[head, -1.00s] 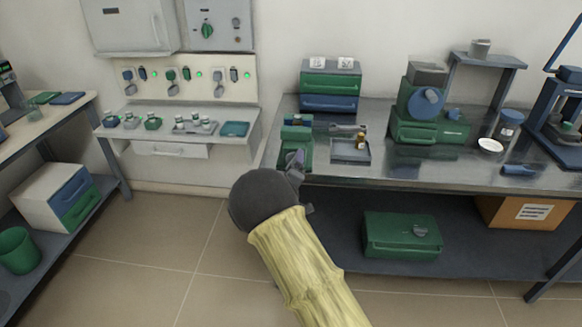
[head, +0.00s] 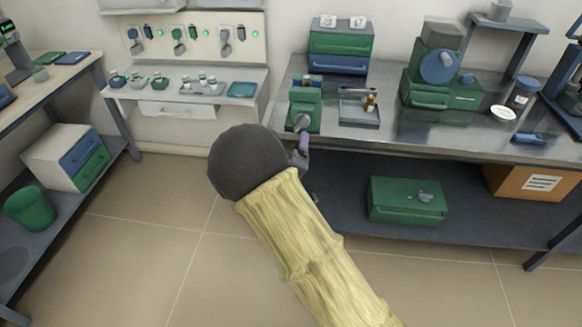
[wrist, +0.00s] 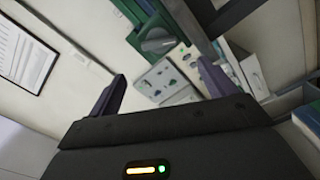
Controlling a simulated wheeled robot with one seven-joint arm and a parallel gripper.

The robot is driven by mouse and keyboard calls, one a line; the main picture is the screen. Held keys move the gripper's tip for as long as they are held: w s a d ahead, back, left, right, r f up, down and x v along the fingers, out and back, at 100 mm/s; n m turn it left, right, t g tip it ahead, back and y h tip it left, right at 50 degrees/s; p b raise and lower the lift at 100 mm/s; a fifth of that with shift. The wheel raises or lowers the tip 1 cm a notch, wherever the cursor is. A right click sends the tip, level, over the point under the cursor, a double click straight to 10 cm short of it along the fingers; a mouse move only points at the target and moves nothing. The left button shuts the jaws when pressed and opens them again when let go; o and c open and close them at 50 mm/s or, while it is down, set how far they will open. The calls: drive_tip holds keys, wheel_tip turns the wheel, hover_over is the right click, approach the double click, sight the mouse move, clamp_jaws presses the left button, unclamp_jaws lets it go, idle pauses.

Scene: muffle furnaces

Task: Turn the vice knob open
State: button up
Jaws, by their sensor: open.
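The green vice (head: 305,105) stands at the front left edge of the steel bench. Its grey round knob (head: 302,122) faces the front in the head view. The vice (wrist: 137,15) and its grey knob (wrist: 158,40) also show at the top of the wrist view, tilted. My gripper (head: 302,152) is just in front of and below the knob, apart from it, and mostly hidden behind my dark wrist. In the wrist view my gripper (wrist: 160,85) has its two fingers wide apart with nothing between them; the knob is beyond the fingertips.
On the steel bench (head: 400,145), a grey tray (head: 360,114) with small items lies right of the vice, and a green-blue drawer unit (head: 340,48) stands behind. A green case (head: 407,200) sits on the lower shelf. The floor in front is clear.

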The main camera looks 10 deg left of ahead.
drive_tip(key=s, duration=0.6)
drive_tip(key=shift+s, duration=0.25)
drive_tip(key=shift+a, duration=0.1)
drive_tip(key=s+d+f+m+g, duration=0.2)
drive_tip(key=d+f+m+g, duration=0.1)
drive_tip(key=d+m+g, duration=0.65)
drive_tip(key=s+d+r+m+g, duration=0.1)
drive_tip(key=s+d+r+g, duration=0.15)
drive_tip(key=s+d, duration=0.5)
drive_tip(key=s+d+r+m+g, duration=0.1)
drive_tip(key=s+d+g, duration=0.3)
drive_tip(key=s, duration=0.6)
wheel_tip(320, 180, up, 20)
drive_tip(key=p, duration=2)
drive_tip(key=shift+d+r+t+y+p, duration=0.25)
drive_tip(key=shift+d+t+y+p, duration=0.05)
drive_tip(key=shift+p, duration=0.05)
drive_tip(key=shift+s, duration=0.1)
